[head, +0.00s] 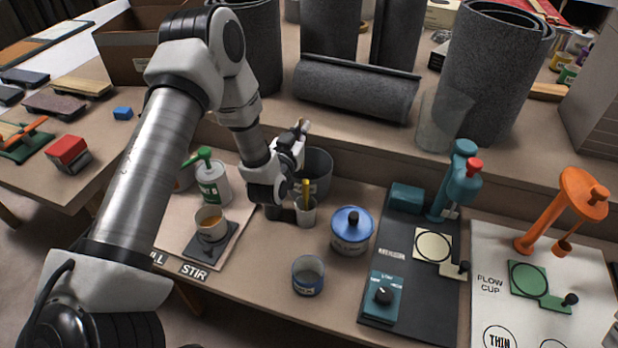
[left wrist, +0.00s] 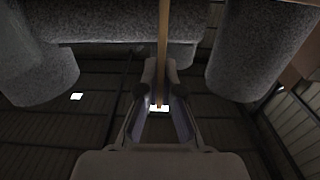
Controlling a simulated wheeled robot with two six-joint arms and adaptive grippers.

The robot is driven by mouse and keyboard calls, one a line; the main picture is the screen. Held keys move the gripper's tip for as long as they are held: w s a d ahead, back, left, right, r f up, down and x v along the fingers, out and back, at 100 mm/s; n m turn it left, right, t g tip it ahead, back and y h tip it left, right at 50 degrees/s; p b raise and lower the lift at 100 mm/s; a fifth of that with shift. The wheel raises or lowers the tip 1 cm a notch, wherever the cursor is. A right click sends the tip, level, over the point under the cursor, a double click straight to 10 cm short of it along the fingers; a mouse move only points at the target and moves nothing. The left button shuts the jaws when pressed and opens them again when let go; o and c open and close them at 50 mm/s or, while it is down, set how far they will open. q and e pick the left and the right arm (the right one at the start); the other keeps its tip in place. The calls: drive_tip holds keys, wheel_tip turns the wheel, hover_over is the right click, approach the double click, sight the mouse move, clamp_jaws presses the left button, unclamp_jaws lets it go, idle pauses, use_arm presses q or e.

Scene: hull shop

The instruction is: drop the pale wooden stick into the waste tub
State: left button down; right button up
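My left gripper (head: 298,134) is over the back of the bench, beside and above the rim of the dark grey waste tub (head: 321,168). In the left wrist view its fingers (left wrist: 160,72) close around a pale wooden stick (left wrist: 163,35), which runs from between them up past the picture's top edge. In the head view the stick is mostly hidden by the gripper; only a short light piece shows at the fingertips. The gripper and wrist also cover part of the tub, and its inside is mostly hidden. My right gripper is in neither view.
A small cup with a yellow-handled tool (head: 306,208) stands in front of the tub. A blue-lidded can (head: 351,230) and an open blue tin (head: 308,275) are nearby. A green-nozzled white can (head: 212,182) is to the left. Grey rolls (head: 357,88) lie and stand behind.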

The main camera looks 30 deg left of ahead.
use_arm(q)
wheel_tip(320, 180, down, 5)
drive_tip(key=b, duration=0.3)
drive_tip(key=shift+w+r, duration=0.1)
drive_tip(key=shift+w, duration=0.05)
drive_tip(key=c, duration=1.2)
unclamp_jaws()
drive_tip(key=shift+c, duration=0.2)
drive_tip(key=shift+d, duration=0.1)
drive_tip(key=v, duration=1.2)
